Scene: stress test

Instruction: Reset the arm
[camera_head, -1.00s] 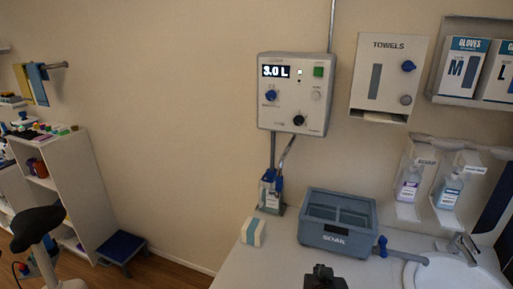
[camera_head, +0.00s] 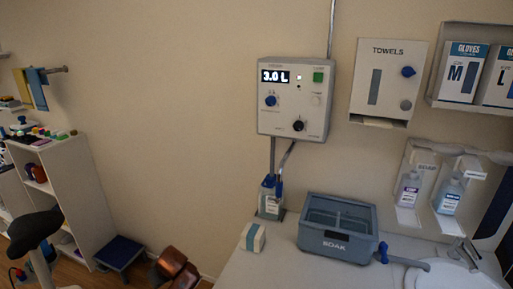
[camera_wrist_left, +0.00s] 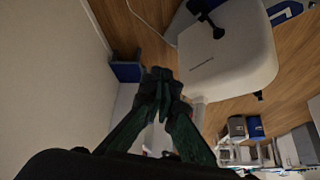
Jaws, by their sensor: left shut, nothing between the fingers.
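My left gripper (camera_wrist_left: 160,92) shows in the left wrist view with its dark fingers together and nothing between them. It hangs over the floor area, clear of any object. The left gripper is not visible in the head view. A reddish-brown, glossy rounded shape (camera_head: 173,267) shows at the bottom of the head view, left of the counter; I cannot tell whether it is part of my arm. My right gripper is in neither view.
The counter (camera_head: 262,272) bears a grey SOAK basin (camera_head: 336,246), a small white-and-teal box (camera_head: 252,237) and a bottle (camera_head: 270,198). A control box (camera_head: 294,98) hangs above. A white shelf (camera_head: 75,185), black stool seat (camera_head: 35,228) and blue step (camera_head: 119,251) stand left.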

